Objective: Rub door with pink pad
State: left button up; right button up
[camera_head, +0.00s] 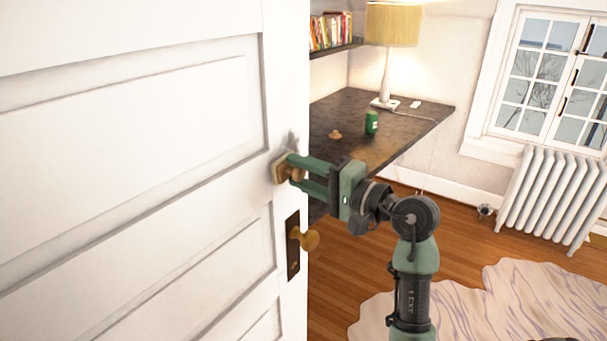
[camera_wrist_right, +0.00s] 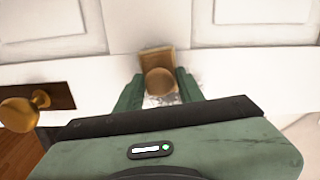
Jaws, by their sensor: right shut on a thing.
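The white panelled door (camera_head: 120,130) fills the left of the head view and spans the right wrist view (camera_wrist_right: 225,62). My right gripper (camera_head: 296,174) is shut on the round knob of a small pad (camera_head: 279,168). The pad looks tan-brown here, not clearly pink. Its flat face is against or very close to the door near the edge, above the brass doorknob (camera_head: 310,240). In the right wrist view the pad (camera_wrist_right: 157,58) sits between the green fingertips (camera_wrist_right: 159,85). A grey smudge (camera_head: 291,141) marks the door around the pad. My left gripper is out of view.
A dark desk (camera_head: 415,112) behind the door holds a lamp (camera_head: 391,35), a green can (camera_head: 371,122) and a small brown object (camera_head: 335,134). A radiator (camera_head: 550,193) stands under the window. A pale rug (camera_head: 520,300) lies on the open wood floor at right.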

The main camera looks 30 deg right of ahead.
jog(key=shift+w+a, duration=0.1)
jog(key=shift+w, duration=0.2)
